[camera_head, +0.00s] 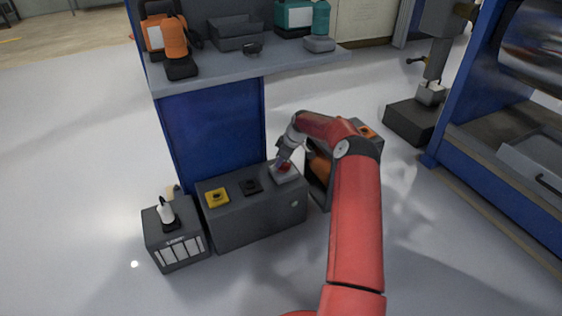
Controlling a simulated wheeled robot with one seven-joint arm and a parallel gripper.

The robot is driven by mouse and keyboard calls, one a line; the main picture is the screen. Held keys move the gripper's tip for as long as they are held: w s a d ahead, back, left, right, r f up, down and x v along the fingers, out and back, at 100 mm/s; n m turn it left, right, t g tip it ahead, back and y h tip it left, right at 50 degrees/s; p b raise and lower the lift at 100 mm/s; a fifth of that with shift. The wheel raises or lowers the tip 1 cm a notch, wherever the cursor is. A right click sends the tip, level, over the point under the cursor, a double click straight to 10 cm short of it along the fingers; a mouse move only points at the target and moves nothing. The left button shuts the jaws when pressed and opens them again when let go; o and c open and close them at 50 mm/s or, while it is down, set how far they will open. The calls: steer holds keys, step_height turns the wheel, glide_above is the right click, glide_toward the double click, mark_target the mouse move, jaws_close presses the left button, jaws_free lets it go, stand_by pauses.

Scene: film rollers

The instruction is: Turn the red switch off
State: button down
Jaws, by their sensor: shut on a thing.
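A dark grey box (255,221) stands on the floor with three switch plates in a row on top. The right plate is light grey and carries the red switch (284,169), a small red spot mostly hidden by my gripper. My gripper (283,162) points down at the right end of the box and is shut on the red switch. The picture is too small to tell which way the switch is turned.
A yellow plate (217,197) and a black plate (250,187) sit left of it. A smaller box with a white-handled lever (166,211) stands at left. A shelf (250,67) with orange and teal items is behind. A dark cabinet (321,180) stands close on the right.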

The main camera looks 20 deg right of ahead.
mark_target(289, 163)
steer(key=shift+s+n, duration=0.1)
steer(key=shift+n, duration=0.2)
stand_by(0.4)
steer(key=c, duration=1.4)
jaws_free()
steer(key=shift+o, duration=0.2)
steer(key=v, duration=0.7)
steer(key=shift+d+r, duration=0.2)
steer(key=shift+r, duration=0.1)
